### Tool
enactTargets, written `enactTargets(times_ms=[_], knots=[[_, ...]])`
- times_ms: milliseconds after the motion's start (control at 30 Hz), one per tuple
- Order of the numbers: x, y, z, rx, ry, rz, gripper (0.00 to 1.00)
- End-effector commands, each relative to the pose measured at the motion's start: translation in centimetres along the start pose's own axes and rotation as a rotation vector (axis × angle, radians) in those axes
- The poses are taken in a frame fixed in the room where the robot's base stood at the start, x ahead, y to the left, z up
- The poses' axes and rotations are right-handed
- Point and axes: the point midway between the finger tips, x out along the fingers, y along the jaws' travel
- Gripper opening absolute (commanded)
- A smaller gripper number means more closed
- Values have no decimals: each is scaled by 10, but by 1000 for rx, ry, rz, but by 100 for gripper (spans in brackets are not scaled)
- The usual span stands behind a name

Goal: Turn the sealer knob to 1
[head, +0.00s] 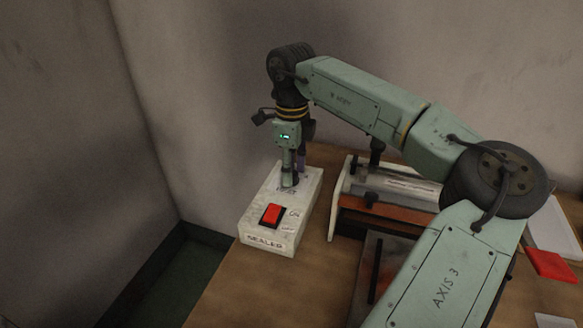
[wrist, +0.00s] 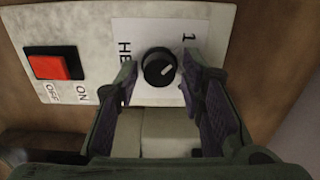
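The sealer box (head: 252,221) is white, with a "SEALER" label on its front, at the left of the table in the head view. Its round black knob (wrist: 158,67) shows in the wrist view on a white label plate with "HE" and "1" printed on it. A light pointer mark is on the knob's right side; its exact setting is hard to tell. My gripper (wrist: 160,72) is open, with one purple-padded finger on each side of the knob and small gaps visible. In the head view my gripper (head: 290,184) points down over the box's rear and hides the knob.
A red rocker switch (head: 272,214) marked ON and OFF sits on the box in front of my gripper. A sealing machine (head: 394,188) with a metal bar stands to the right. A red item (head: 550,264) lies at the far right. Walls close off the back and left.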

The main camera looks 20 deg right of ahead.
Motion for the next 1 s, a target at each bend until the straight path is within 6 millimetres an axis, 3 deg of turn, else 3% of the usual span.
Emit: enactTargets(times_ms=[133,533,1000], knots=[[0,0,0,0,0,1,48],[-8,0,0,1,-1,-1,48],[-98,0,1,0,-1,-1,48]])
